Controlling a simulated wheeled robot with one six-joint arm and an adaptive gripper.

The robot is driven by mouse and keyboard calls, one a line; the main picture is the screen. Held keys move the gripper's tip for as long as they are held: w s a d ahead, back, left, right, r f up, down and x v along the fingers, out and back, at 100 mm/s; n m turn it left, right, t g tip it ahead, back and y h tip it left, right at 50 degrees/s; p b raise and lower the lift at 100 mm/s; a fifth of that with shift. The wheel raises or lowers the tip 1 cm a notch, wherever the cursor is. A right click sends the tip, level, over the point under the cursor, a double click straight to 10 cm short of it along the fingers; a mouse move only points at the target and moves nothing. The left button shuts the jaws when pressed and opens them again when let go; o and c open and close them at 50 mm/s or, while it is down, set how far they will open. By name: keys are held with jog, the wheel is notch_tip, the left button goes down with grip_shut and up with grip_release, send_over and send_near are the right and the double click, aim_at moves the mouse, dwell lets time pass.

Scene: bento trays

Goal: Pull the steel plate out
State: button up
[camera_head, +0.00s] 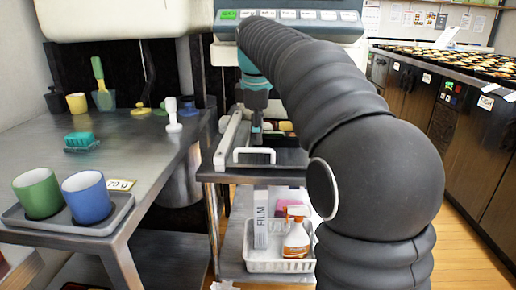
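A dark grey steel plate (288,158) lies at the front of the machine in the middle of the camera_head view. A white handle (254,151) stands at its front edge. My gripper (257,130) points down just above and behind the handle, apparently apart from it. Its fingers are small and dark, and I cannot tell whether they are open or shut. My black-sleeved arm hides the right side of the plate and part of the machine.
A steel table (150,165) on the left bears a green cup (38,193) and a blue cup (87,197) on a grey tray (60,222). Below the plate, a white basket (280,264) holds a spray bottle (297,238). Bento trays (460,62) line the right counter.

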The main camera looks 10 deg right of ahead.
aim_at(258, 150)
jog(key=shift+w+d+f+b, duration=0.1)
jog(key=shift+w+f+b, duration=0.1)
jog(key=shift+f, duration=0.9)
jog(key=shift+w+d+f+b, duration=0.1)
jog(key=shift+w+f, duration=0.1)
jog(key=shift+f, duration=0.85)
grip_shut()
